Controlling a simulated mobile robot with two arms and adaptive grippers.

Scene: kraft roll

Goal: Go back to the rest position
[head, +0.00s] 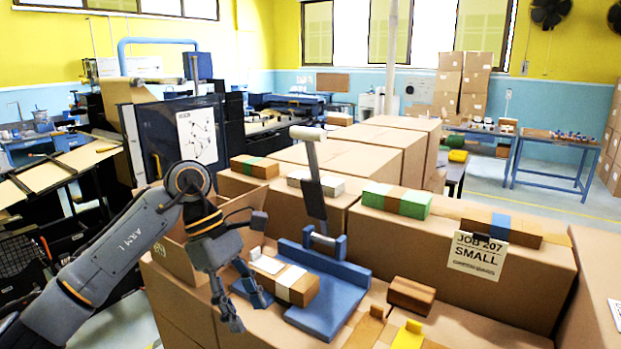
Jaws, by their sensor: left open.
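My left gripper (248,312) hangs at the end of my grey arm, left of centre in the head view. Its fingers point down, spread apart, with nothing visible between them. A kraft-brown bundle with a white band (291,283) lies just right of the fingers, on or against a blue fixture (330,305). I cannot tell whether a finger touches it. A dark upright lever with a pale handle (313,185) rises from the fixture. My right gripper is not in view.
Large cartons (410,245) stand behind, bearing a green-banded bundle (397,199) and a blue-banded one (502,228). A sign reading JOB 207 SMALL (478,254) is on the front. A brown block (411,296) and a yellow piece (408,337) lie right of the fixture.

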